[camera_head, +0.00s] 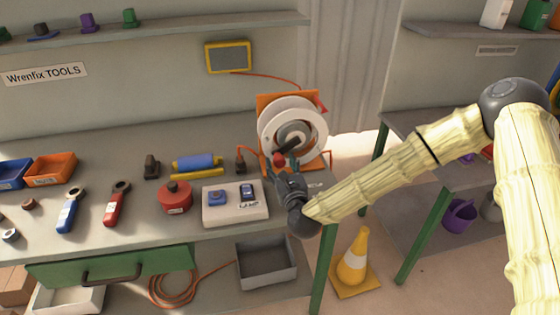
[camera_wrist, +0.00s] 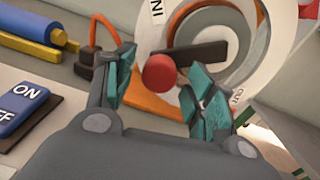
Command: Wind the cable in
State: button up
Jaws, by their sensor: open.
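The cable reel (camera_head: 308,118) is a white drum on an orange stand at the right end of the workbench. Its dark crank arm (camera_wrist: 188,57) ends in a red knob (camera_wrist: 160,73), which also shows in the head view (camera_head: 279,160). My gripper (camera_head: 284,168) is at the reel's front with its teal fingers spread. In the wrist view my gripper (camera_wrist: 158,92) is open, and the red knob appears between the fingertips; I cannot tell whether either finger touches it. An orange cable (camera_head: 262,77) runs from the reel's top toward a yellow-framed panel (camera_head: 228,57) on the wall.
A white switch box (camera_head: 235,214) with blue switches, a red round canister (camera_head: 175,197) and a blue roller (camera_head: 193,163) stand left of my gripper. A traffic cone (camera_head: 354,262) stands on the floor below, between the two benches.

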jog(key=shift+w+a, duration=0.15)
jog(key=shift+w, duration=0.45)
jog(key=shift+c, duration=0.5)
grip_shut()
